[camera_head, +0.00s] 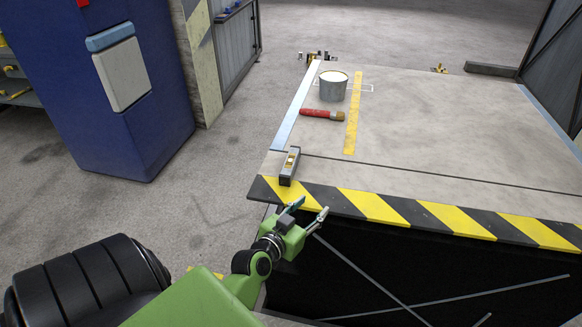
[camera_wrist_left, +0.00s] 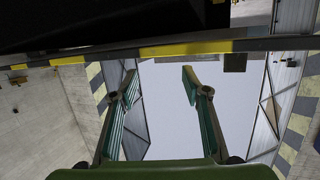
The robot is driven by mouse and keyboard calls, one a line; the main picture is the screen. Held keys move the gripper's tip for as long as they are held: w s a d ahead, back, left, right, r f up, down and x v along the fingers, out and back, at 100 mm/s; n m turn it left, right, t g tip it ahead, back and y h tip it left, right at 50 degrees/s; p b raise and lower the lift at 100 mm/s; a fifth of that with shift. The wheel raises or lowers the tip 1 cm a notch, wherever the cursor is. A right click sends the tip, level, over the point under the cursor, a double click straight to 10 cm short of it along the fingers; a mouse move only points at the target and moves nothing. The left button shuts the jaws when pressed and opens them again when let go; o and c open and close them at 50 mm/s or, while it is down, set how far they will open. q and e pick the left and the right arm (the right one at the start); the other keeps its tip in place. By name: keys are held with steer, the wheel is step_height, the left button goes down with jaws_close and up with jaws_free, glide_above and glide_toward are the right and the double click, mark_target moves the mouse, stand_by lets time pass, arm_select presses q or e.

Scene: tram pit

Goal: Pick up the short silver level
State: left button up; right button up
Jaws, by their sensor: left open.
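The short silver level (camera_head: 290,166) lies near the front left corner of the grey platform, just behind the striped edge. A yellow vial shows on its top. My left gripper (camera_head: 311,210) is open and empty in the head view, in front of the striped edge. It is apart from the level, nearer to me and a little to the right. The left wrist view shows its two fingers (camera_wrist_left: 158,78) spread, with nothing between them. I cannot make out the level in the left wrist view. My right gripper is not in view.
The platform (camera_head: 440,130) also holds a grey bucket (camera_head: 333,88), a red-handled brush (camera_head: 322,114) and a yellow strip (camera_head: 353,115). A black-and-yellow edge (camera_head: 420,211) borders a dark pit. A blue cabinet (camera_head: 115,90) stands on the left.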

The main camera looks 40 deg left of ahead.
arm_select(q)
steer(key=a+n+y, duration=0.1)
steer(key=a+y, duration=0.1)
steer(key=a, duration=0.1)
steer(key=a+n+y, duration=0.1)
steer(key=a+y, duration=0.1)
steer(key=a, duration=0.1)
steer(key=s+a+r+n+y, duration=0.1)
steer(key=a+n, duration=0.1)
steer(key=a, duration=0.2)
steer(key=shift+a+y, duration=0.1)
steer(key=shift+y, duration=0.3)
steer(key=b, duration=0.2)
glide_toward(291, 160)
steer(key=w+a, duration=0.1)
steer(key=w+a+f, duration=0.1)
steer(key=w, duration=0.1)
steer(key=shift+f, duration=0.1)
steer(key=shift+b+x, duration=0.85)
steer(key=shift+x, duration=1.95)
steer(key=shift+w+a, duration=0.1)
steer(key=shift+w, duration=0.25)
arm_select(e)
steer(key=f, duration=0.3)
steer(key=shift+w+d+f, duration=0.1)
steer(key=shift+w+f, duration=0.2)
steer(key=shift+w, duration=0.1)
arm_select(q)
steer(key=shift+s+r, duration=0.1)
steer(key=shift+r, duration=0.15)
